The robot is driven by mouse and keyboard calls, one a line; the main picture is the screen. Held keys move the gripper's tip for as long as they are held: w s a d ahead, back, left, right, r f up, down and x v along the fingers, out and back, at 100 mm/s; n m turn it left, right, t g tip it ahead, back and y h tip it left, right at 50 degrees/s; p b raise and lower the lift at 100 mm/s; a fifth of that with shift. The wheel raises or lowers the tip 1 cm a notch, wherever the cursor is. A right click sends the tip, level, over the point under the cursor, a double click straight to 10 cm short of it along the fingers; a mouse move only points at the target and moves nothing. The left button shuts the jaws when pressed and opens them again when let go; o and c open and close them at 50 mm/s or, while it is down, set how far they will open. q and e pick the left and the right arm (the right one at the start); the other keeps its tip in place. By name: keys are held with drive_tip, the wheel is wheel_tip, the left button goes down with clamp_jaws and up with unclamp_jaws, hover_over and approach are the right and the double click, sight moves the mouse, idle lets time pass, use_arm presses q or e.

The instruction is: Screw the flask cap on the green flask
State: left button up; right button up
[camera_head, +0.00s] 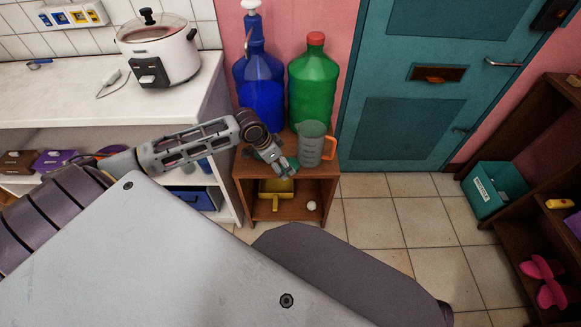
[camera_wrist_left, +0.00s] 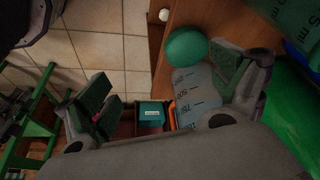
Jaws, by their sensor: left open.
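The green flask (camera_head: 314,85) stands upright on a low wooden cabinet and has a red top (camera_head: 316,38). Its green side also shows at the right of the left wrist view (camera_wrist_left: 292,115). A round green piece (camera_wrist_left: 187,47), which looks like a cap, lies over the wood beside my right-hand finger in the wrist view. I cannot make it out clearly in the head view. My left gripper (camera_head: 283,168) is open over the cabinet's front edge, left of a clear jug; its fingers are spread in the wrist view (camera_wrist_left: 162,95). My right gripper is not in view.
The clear jug (camera_head: 311,146) with an orange handle stands in front of the green flask. A blue flask (camera_head: 260,85) stands left of it. A white ball (camera_head: 311,205) is in the cabinet's open shelf. The tiled floor (camera_head: 390,215) to the right is clear.

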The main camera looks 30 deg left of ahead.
sight(283, 168)
use_arm(q)
drive_tip(key=shift+w+a+r+b, duration=0.1)
drive_tip(key=shift+w+a+r, duration=0.2)
drive_tip(key=shift+a+r, duration=0.35)
drive_tip(key=shift+w+a+r+b, duration=0.1)
drive_tip(key=shift+w+a+r, duration=0.2)
drive_tip(key=shift+a+r, duration=0.3)
drive_tip(key=shift+w+a+r+b, duration=0.1)
drive_tip(key=shift+w+a+r, duration=0.3)
drive_tip(key=shift+r, duration=0.4)
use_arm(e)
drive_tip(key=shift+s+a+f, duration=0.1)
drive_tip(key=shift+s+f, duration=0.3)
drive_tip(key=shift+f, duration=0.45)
use_arm(q)
drive_tip(key=shift+f, duration=0.1)
